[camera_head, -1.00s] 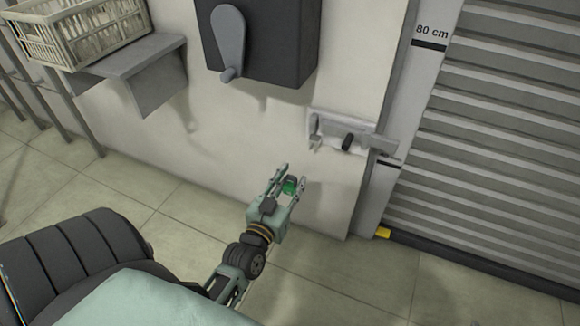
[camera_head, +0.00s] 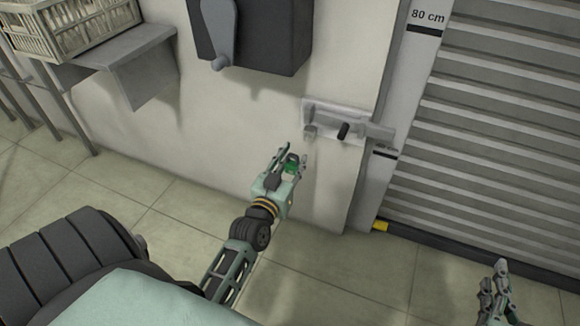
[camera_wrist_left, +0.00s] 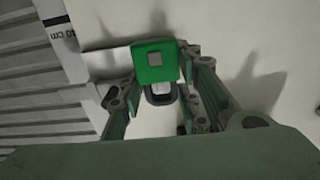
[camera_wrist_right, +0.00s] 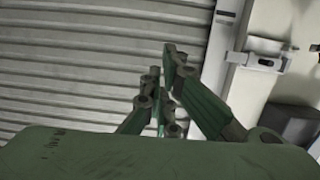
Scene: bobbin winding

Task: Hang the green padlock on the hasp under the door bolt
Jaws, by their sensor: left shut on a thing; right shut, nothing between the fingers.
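My left gripper (camera_head: 289,160) is shut on the green padlock (camera_head: 291,167) below and left of the door bolt (camera_head: 343,131) in the head view. In the left wrist view the padlock (camera_wrist_left: 155,62) shows its green body and dark shackle between the fingers, with the bolt plate (camera_wrist_left: 106,61) behind. The hasp appears as a small grey piece (camera_head: 310,132) under the left end of the bolt plate, apart from the padlock. My right gripper (camera_head: 500,268) is shut and empty at lower right. The bolt (camera_wrist_right: 264,52) also shows in the right wrist view.
A dark wall box with a crank (camera_head: 262,38) hangs above left of the bolt. A shelf (camera_head: 135,60) with a crate (camera_head: 68,30) is at upper left. A ribbed shutter (camera_head: 490,140) fills the right. The wall below the bolt is bare.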

